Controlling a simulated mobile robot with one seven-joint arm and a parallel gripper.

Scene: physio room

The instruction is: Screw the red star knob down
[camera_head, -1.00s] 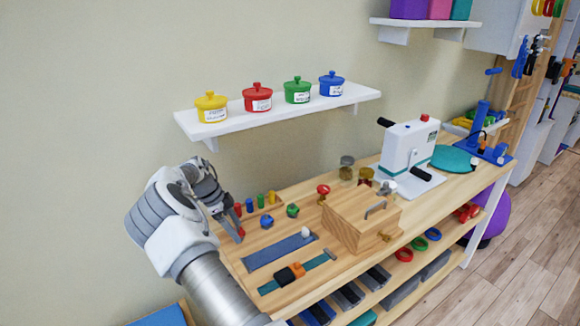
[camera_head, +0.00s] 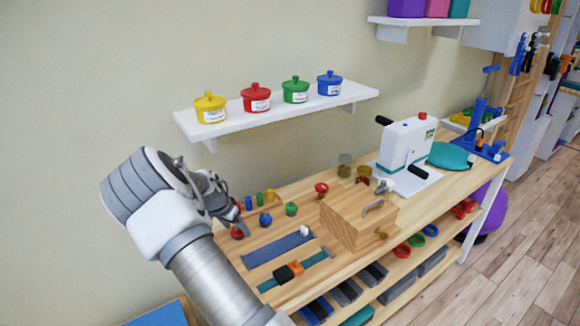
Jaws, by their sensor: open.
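The red star knob (camera_head: 236,233) is at the left end of the wooden bench, in line with a blue knob (camera_head: 265,220) and a green knob (camera_head: 291,209). My gripper (camera_head: 241,226) is open and points down right at the red knob, hiding part of it. I cannot tell whether the fingers are around the knob or just beside it, nor whether they touch it. The knob's stud and thread are hidden.
Small coloured pegs (camera_head: 259,198) stand behind the knobs. A blue strip (camera_head: 278,249) and a teal strap (camera_head: 312,263) lie in front. A wooden box (camera_head: 352,222) stands to the right. A shelf (camera_head: 358,94) with coloured pots hangs above.

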